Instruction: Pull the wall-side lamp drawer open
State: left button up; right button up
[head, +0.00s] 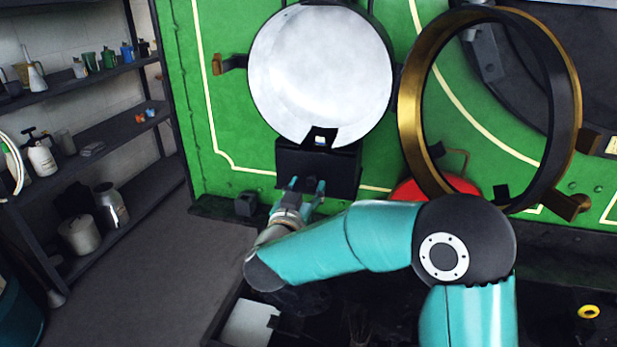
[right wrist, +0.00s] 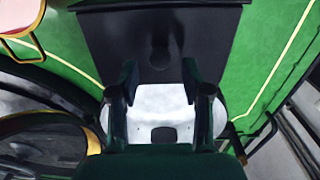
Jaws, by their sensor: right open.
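The lamp drawer is a black box (head: 335,168) on the green front, below a large round white disc (head: 322,75). In the right wrist view the dark box face (right wrist: 115,45) fills the top middle, with a dark rounded knob (right wrist: 160,52) on it. My right gripper (head: 306,186) is at the lower left part of the box in the head view. In the right wrist view my right gripper (right wrist: 160,78) has its two fingers apart, below the knob and on either side of its line, with nothing between them. Contact cannot be told. My left gripper is not in view.
A brass-rimmed ring (head: 412,110) stands open at the right, with a red round part (head: 405,190) low behind it. Shelves (head: 110,128) with bottles and cans line the left wall. The floor (head: 130,265) between the shelves and the green front is clear.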

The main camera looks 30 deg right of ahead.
jog(key=shift+x, duration=1.25)
grip_shut()
